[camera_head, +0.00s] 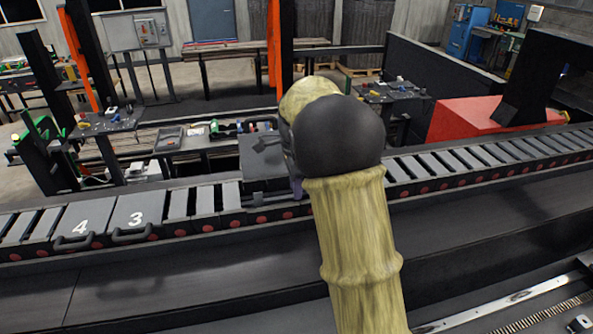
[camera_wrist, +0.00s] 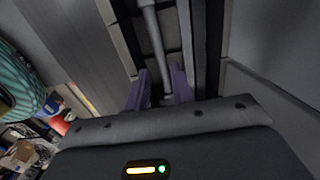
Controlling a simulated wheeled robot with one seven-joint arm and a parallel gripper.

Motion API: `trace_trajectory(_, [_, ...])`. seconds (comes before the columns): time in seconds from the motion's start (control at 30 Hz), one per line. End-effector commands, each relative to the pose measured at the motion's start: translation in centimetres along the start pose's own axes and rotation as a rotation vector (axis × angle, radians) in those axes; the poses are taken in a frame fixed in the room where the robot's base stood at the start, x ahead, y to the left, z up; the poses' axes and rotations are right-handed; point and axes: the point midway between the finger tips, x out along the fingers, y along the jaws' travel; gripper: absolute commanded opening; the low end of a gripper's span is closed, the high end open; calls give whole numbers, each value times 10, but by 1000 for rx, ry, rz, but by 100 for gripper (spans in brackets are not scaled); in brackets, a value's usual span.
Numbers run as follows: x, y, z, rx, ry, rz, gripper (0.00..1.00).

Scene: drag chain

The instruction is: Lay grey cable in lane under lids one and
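The drag chain runs across the head view, with lids marked 4 (camera_head: 80,222) and 3 (camera_head: 135,212) shut at its left. Lids one and two cannot be made out by number. My arm hides much of the chain's middle, and my gripper is mostly behind it; a bit of purple finger shows low beside the arm. In the wrist view, the two purple fingers of my gripper (camera_wrist: 161,90) stand on either side of a grey cable (camera_wrist: 153,40). The cable runs away over a dark channel. Whether the fingers press on it is unclear.
A dark grey panel (camera_head: 265,160) stands at the chain just left of my arm. A red block (camera_head: 480,118) and a black frame stand behind the chain at right. Small work tables (camera_head: 108,122) stand behind it. The dark ledge (camera_head: 190,285) in front is clear.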

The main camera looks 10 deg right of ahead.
Motion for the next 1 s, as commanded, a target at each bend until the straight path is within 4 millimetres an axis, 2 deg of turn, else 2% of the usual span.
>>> trace_trajectory(0.2, [-42, 0, 0, 0, 1, -5, 24])
trace_trajectory(0.4, [-64, 0, 0, 1, 1, -1, 24])
trace_trajectory(1.0, [-67, 0, 0, 0, 1, 1, 24])
